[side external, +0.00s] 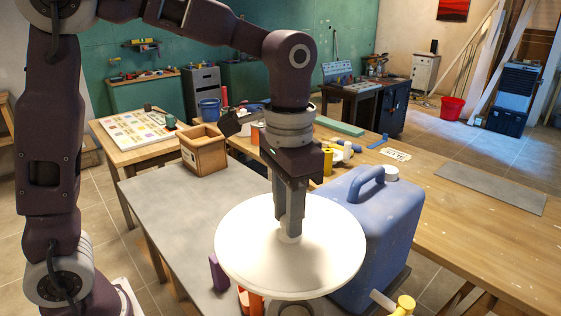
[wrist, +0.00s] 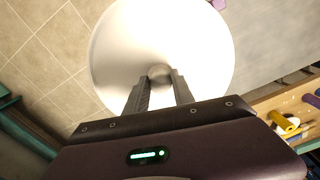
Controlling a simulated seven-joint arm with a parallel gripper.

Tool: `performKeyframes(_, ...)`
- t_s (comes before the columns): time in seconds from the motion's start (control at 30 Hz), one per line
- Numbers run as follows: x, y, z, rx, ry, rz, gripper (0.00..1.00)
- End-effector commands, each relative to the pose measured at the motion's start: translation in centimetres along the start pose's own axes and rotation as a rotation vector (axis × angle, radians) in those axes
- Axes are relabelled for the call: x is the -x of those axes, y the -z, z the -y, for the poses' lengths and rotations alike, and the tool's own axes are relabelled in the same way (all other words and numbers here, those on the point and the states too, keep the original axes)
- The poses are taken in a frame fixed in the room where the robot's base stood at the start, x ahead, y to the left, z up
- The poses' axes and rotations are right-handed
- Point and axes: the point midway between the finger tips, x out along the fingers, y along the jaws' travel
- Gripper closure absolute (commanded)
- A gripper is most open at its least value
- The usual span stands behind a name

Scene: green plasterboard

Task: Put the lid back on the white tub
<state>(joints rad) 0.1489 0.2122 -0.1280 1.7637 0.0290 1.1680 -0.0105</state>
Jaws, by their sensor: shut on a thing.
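The white round lid (side external: 245,262) is a wide disc held above the front part of the grey table surface, roughly level. My gripper (side external: 289,232) is shut on the small knob at its middle. In the wrist view, the lid (wrist: 125,45) fills the upper middle, and my fingertips (wrist: 160,74) close on the knob. I cannot make out the white tub in either view; the lid covers much of the area below it.
A blue jerrycan (side external: 392,225) stands close behind and right of the lid. A purple block (side external: 218,272) and an orange object (side external: 250,300) show under its left edge. A wooden box (side external: 204,150) sits at the back left. The grey tabletop (side external: 165,205) is clear at left.

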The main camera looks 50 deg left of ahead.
Motion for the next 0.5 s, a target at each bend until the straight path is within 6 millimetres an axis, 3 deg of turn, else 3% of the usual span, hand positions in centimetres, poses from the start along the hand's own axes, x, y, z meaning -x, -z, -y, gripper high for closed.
performKeyframes(0.1, -2.4, -1.0, -3.3, -0.091, 0.0, 0.004, 1.0)
performKeyframes(0.27, -4.9, 0.8, -8.6, -0.154, 0.0, 0.002, 1.0)
performKeyframes(0.5, -9.9, 2.8, -19.1, -0.22, 0.003, 0.003, 1.0)
